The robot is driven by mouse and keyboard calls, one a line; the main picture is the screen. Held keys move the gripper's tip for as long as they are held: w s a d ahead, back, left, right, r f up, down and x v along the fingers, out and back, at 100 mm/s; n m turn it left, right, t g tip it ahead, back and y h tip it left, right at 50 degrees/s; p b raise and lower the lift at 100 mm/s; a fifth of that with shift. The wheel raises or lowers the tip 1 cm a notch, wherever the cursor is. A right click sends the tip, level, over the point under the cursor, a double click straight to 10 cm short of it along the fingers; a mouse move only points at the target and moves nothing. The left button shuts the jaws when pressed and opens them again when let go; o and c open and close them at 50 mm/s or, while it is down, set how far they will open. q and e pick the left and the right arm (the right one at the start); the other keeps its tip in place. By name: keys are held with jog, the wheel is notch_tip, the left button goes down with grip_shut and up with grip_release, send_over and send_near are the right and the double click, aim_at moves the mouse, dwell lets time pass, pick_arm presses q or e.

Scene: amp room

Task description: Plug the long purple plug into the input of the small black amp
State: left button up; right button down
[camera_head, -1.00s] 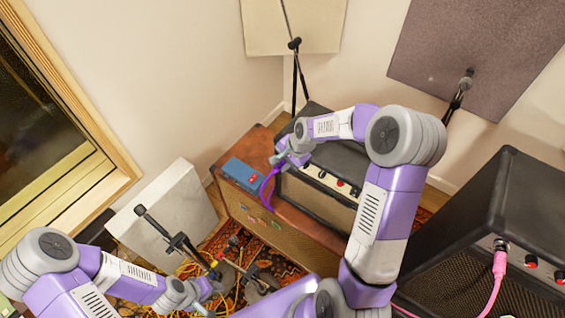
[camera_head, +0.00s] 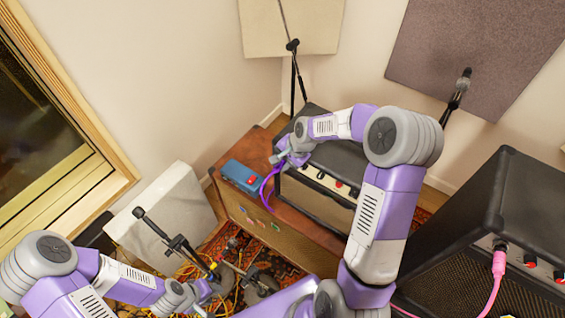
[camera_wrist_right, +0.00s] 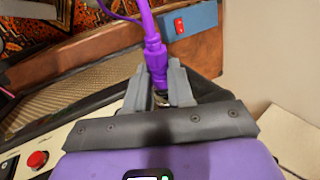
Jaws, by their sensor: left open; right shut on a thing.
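My right gripper (camera_head: 281,157) is shut on the long purple plug (camera_wrist_right: 155,55), whose purple cable runs away from the fingers. The purple cable (camera_head: 266,184) hangs down in front of the brown cabinet. The small black amp (camera_head: 330,151) stands on the brown cabinet, and the right gripper is at its left front corner. Its light control panel with a red knob (camera_wrist_right: 37,159) is at the lower left of the right wrist view. The plug's tip is hidden between the fingers, and I cannot make out the input. My left gripper (camera_head: 205,306) is open and empty, low at the bottom left.
A blue box (camera_head: 241,175) with a red switch sits on the brown cabinet (camera_head: 275,228), left of the amp. A large black amp (camera_head: 515,215) with a pink plug (camera_head: 499,262) stands at the right. Microphone stands and yellow cables crowd the floor.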

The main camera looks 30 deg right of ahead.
jog(key=c, duration=0.9)
grip_release()
jog(key=v, duration=0.7)
jog(key=shift+r, duration=0.25)
jog(key=shift+s, duration=0.15)
